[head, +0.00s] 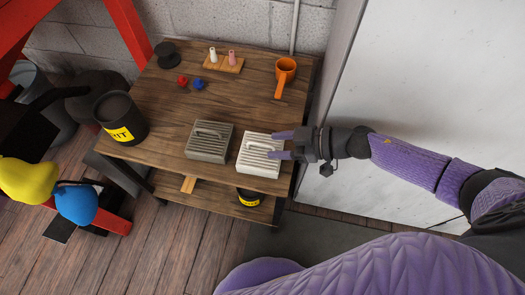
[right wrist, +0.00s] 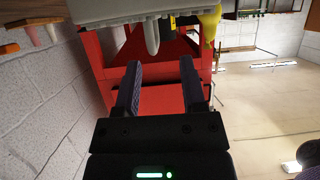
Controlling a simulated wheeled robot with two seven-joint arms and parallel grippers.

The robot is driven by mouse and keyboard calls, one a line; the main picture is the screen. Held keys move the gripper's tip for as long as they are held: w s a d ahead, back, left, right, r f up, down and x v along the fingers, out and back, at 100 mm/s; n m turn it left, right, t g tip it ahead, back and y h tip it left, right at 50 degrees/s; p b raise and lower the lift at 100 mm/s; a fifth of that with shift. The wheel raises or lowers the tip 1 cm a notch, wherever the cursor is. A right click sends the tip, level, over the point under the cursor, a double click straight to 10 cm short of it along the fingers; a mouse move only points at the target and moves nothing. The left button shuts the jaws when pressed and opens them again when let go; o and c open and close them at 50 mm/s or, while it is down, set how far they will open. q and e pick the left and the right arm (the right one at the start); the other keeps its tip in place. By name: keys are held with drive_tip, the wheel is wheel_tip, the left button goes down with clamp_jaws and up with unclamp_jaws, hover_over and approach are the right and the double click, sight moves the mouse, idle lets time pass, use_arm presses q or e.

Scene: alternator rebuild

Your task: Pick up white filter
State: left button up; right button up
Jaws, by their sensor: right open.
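The white filter (head: 261,158) is a ribbed block with a raised handle, lying at the right front of the wooden table. My right gripper (head: 277,145) is open, its two purple fingers reaching in from the right over the filter's right part. In the right wrist view, a pale block that looks like the filter (right wrist: 190,8) fills the top edge. Its handle (right wrist: 152,36) shows just beyond the open fingertips (right wrist: 160,66), lined up with the gap between them. I cannot tell whether the fingers touch it. My left gripper is not in view.
A grey ribbed filter (head: 209,142) lies just left of the white one on the wooden table (head: 225,95). A white panel (head: 430,95) rises at right.

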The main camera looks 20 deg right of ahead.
sight(261, 144)
drive_tip(key=b+x, duration=0.2)
drive_tip(key=x, duration=0.2)
drive_tip(key=shift+w+a+f, duration=0.1)
drive_tip(key=shift+w+f, duration=0.2)
drive_tip(key=shift+f, duration=0.05)
drive_tip(key=shift+a, duration=0.1)
drive_tip(key=shift+r, duration=0.1)
drive_tip(key=shift+c, duration=0.4)
clamp_jaws()
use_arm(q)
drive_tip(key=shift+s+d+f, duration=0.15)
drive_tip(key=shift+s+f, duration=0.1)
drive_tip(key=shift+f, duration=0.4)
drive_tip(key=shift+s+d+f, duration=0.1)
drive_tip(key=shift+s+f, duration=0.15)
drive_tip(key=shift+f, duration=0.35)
